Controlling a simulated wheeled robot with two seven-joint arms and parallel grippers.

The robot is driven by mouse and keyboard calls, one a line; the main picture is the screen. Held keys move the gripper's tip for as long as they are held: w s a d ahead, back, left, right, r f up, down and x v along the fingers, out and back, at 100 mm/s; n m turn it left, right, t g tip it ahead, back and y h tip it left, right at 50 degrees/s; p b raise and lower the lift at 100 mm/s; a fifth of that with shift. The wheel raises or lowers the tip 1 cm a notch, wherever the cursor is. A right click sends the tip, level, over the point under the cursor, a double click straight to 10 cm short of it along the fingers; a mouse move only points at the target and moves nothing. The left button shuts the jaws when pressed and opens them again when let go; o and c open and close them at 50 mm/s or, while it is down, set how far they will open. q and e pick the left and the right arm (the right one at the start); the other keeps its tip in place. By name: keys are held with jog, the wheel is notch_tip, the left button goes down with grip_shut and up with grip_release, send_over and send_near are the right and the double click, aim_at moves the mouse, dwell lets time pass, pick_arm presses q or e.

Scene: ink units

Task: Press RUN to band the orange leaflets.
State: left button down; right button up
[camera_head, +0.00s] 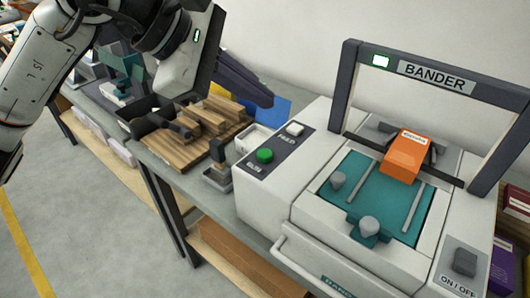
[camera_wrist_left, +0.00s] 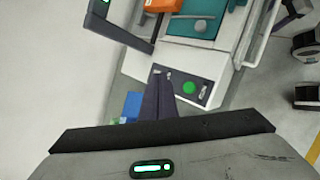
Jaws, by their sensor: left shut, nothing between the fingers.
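The bander (camera_head: 322,170) stands on the bench with a dark arch lettered BANDER and a lit green-white lamp (camera_head: 381,61). The orange leaflet stack (camera_head: 405,158) sits on its teal bed under the arch, and its edge shows in the left wrist view (camera_wrist_left: 157,5). A green button (camera_head: 265,155), with a small label that seems to read RUN, is on the dark panel. It also shows in the left wrist view (camera_wrist_left: 189,88). My left gripper (camera_head: 268,99) is shut and empty, above and behind the panel, apart from the green button. My right gripper is out of view.
A white button (camera_head: 295,129) lies beside the green one. An ON/OFF switch (camera_head: 465,262) is at the machine's front right. The tall dark arch (camera_head: 350,85) is an obstacle.

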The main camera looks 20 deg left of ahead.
pick_arm(q)
jog(key=b, duration=0.5)
send_over(258, 155)
notch_tip(258, 155, down, 7)
jog(key=shift+f, duration=0.15)
jog(key=shift+f+b, duration=0.4)
jog(key=shift+b, duration=0.1)
jog(key=shift+r, duration=0.1)
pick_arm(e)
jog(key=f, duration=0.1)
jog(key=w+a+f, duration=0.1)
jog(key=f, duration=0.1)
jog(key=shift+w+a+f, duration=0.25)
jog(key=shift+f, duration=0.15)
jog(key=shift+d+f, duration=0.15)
pick_arm(q)
jog(key=shift+f+b, duration=0.45)
jog(key=shift+b, duration=0.05)
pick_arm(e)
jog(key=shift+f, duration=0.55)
